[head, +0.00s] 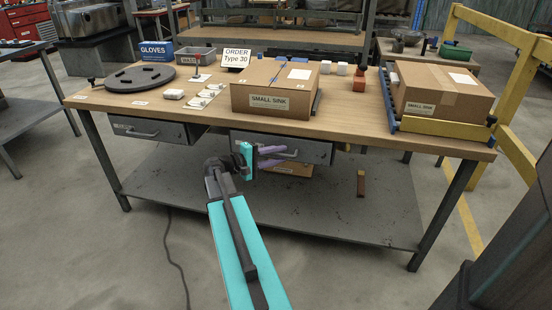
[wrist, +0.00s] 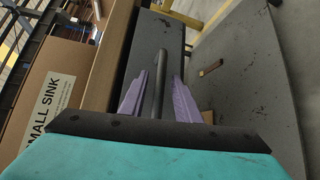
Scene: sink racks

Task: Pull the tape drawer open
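Two grey drawers hang under the workbench top, a left drawer (head: 150,129) and a right drawer (head: 312,151). Both look shut; I cannot read a tape label on either. My gripper (head: 284,154) is at the front of the right drawer. In the wrist view, my gripper (wrist: 160,76) has its two purple fingers apart, one on each side of the dark bar handle (wrist: 159,85). A gap shows between the handle and the fingers, so they do not look closed on it. The right drawer's front (wrist: 153,35) lies beyond the handle.
The workbench top (head: 190,105) holds a small sink box (head: 272,102) above the right drawer. Another box (head: 440,92) sits at the right end. The lower shelf (head: 165,180) bears a small brown block (head: 361,183). Floor in front is clear apart from a cable (head: 172,245).

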